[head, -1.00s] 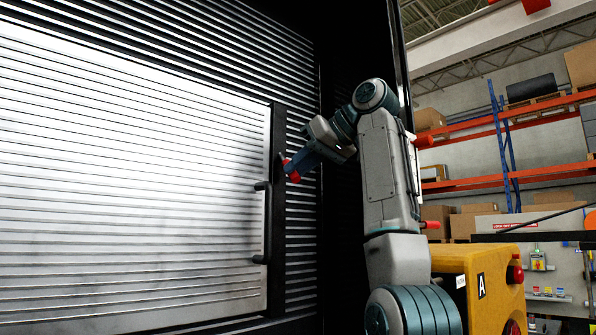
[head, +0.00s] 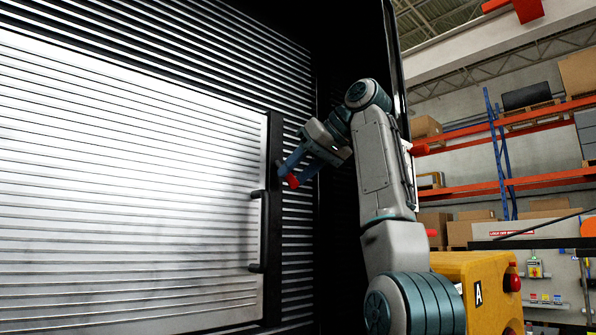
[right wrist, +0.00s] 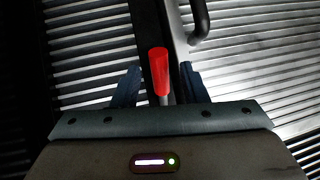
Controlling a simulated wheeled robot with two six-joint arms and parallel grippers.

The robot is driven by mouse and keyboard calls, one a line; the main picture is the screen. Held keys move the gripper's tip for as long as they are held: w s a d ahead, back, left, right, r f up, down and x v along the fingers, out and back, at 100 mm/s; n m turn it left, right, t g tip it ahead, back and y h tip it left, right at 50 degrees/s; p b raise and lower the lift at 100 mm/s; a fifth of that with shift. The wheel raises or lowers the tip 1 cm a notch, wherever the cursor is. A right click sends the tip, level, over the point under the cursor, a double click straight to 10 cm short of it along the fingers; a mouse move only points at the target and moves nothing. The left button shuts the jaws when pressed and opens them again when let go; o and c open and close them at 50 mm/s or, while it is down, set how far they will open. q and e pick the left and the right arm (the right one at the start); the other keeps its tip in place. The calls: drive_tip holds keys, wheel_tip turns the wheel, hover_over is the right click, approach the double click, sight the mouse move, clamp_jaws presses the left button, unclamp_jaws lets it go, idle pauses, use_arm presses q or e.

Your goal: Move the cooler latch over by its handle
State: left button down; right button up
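The cooler latch shows as a red handle (right wrist: 158,72) on a pale stem, in front of the dark upright strip in the right wrist view. My right gripper (right wrist: 157,85) is open, with one blue finger on each side of the red handle and visible gaps to it. In the head view the right gripper (head: 290,172) is at the right edge of the silver slatted door, above its bar handle. Red of the latch handle (head: 292,181) shows at the fingertips there; the rest of the latch is hidden. My left gripper is not in view.
The silver slatted door (head: 120,180) fills the left of the head view. Its black bar handle (head: 262,235) stands out just below my right gripper. A yellow box (head: 480,285) marked A and shelves (head: 500,183) with cartons are to the right.

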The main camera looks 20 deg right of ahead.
drive_tip(key=b+v, duration=0.2)
drive_tip(key=v, duration=0.8)
drive_tip(key=shift+s+r, duration=0.2)
drive_tip(key=shift+s, duration=0.1)
drive_tip(key=shift+d, duration=0.1)
drive_tip(key=shift+c, duration=0.2)
